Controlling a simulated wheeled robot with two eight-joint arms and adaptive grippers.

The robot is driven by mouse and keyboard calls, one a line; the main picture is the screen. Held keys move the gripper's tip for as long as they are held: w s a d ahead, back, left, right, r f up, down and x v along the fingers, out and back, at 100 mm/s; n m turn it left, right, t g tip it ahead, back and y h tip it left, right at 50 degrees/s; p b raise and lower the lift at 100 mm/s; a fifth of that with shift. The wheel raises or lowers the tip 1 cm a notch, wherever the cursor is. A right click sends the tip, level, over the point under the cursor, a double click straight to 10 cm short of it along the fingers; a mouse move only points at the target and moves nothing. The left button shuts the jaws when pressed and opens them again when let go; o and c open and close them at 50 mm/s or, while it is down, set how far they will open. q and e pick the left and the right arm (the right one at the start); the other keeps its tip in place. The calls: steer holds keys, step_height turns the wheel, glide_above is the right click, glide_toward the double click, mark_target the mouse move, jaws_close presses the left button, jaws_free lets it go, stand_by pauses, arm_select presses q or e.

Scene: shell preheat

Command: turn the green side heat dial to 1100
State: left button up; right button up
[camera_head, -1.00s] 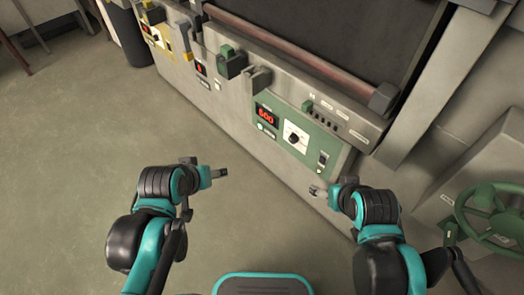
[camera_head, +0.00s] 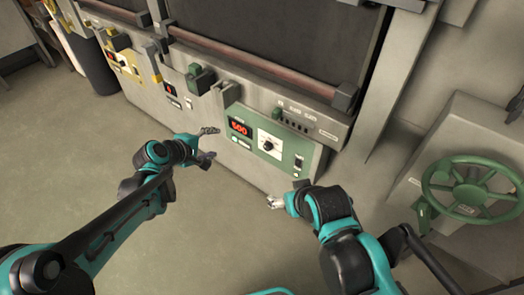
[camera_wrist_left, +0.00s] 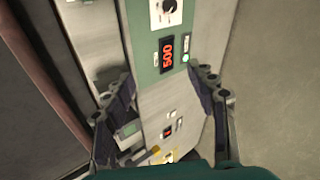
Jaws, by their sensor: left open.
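The green panel (camera_head: 231,156) on the furnace front carries a red display (camera_head: 240,127) and a heat dial (camera_head: 268,145), a dark knob on a white plate. The display reads 500 in the left wrist view (camera_wrist_left: 167,54). The dial shows at the top edge of that view (camera_wrist_left: 168,7), partly cut off. My left gripper (camera_head: 211,144) is open and empty, left of the green panel and apart from the dial. Its two spread fingers also show in the left wrist view (camera_wrist_left: 160,74). My right gripper (camera_head: 275,202) is below the panel, too small to judge its jaws.
A yellow panel (camera_head: 124,62) and a small dark display (camera_head: 169,87) lie further left on the furnace front. A green handwheel (camera_head: 472,187) stands at right.

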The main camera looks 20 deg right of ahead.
mark_target(266, 148)
arm_select(q)
steer(key=w+d+f+n+t+h, duration=0.1)
steer(key=w+d+f+n+h, duration=0.3)
steer(key=w+d+f+n, duration=0.5)
steer(key=d+f+n+t+h, duration=0.1)
steer(key=d+f+n+h, duration=0.15)
steer(key=f, duration=0.45)
steer(key=d+f+n+h, duration=0.1)
steer(key=d+f+n, duration=0.25)
steer(key=f, duration=0.45)
steer(key=shift+n, duration=0.3)
steer(key=x, duration=0.6)
steer(key=shift+b, duration=0.3)
steer(key=shift+w+d+r, duration=0.15)
steer(key=shift+w+d, duration=0.1)
steer(key=shift+d, duration=0.1)
steer(key=c, duration=1.2)
